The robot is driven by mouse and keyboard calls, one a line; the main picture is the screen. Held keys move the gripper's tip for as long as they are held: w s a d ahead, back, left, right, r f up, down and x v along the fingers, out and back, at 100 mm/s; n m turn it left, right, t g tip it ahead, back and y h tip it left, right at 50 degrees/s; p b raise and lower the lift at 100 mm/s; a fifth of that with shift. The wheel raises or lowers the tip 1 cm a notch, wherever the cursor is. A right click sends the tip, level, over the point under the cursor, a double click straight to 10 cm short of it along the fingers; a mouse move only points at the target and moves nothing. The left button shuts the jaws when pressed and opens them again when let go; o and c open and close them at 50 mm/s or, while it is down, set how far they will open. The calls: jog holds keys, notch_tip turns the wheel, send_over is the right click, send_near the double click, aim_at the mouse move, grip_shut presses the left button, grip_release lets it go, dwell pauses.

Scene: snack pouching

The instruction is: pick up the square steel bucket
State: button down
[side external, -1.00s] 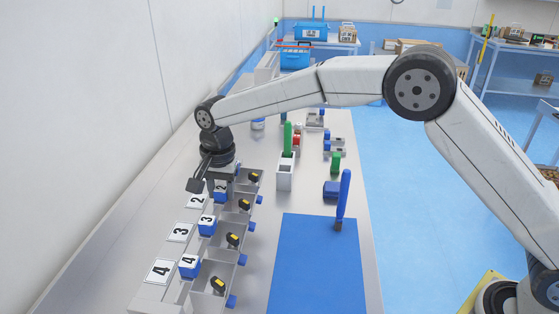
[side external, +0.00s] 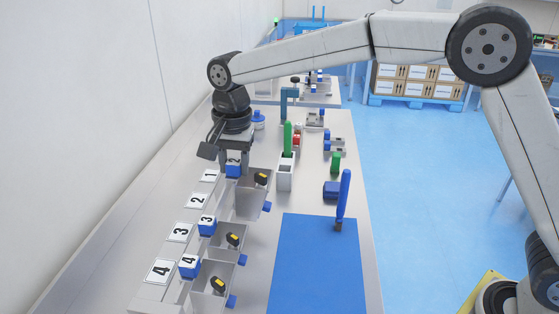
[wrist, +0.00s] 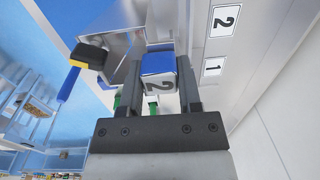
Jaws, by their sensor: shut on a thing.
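The square steel bucket (side external: 250,203) is a grey open-topped bin with a blue-and-white block marked 2 (side external: 233,170) on its left side and a black-and-yellow piece (side external: 262,178) at its top. My gripper (side external: 235,160) is shut on that block and holds the bucket above the table. In the wrist view my gripper's fingers (wrist: 160,72) stand either side of the block (wrist: 159,66). The bucket's steel wall (wrist: 122,44) shows beyond it, with the black-and-yellow piece (wrist: 88,54) at left.
Steel bins marked 3 (side external: 229,248) and 4 (side external: 211,294) stand nearer the camera. Number cards, including card 2 (side external: 198,201), lie to their left. A white holder (side external: 285,174) with a green-handled tool stands to the right. A blue mat (side external: 318,265) lies at front right.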

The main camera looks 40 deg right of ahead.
jog(key=s+d+r, duration=0.3)
jog(key=s+r, duration=0.1)
jog(key=s, duration=0.5)
jog(key=shift+r, duration=0.3)
dwell(0.5)
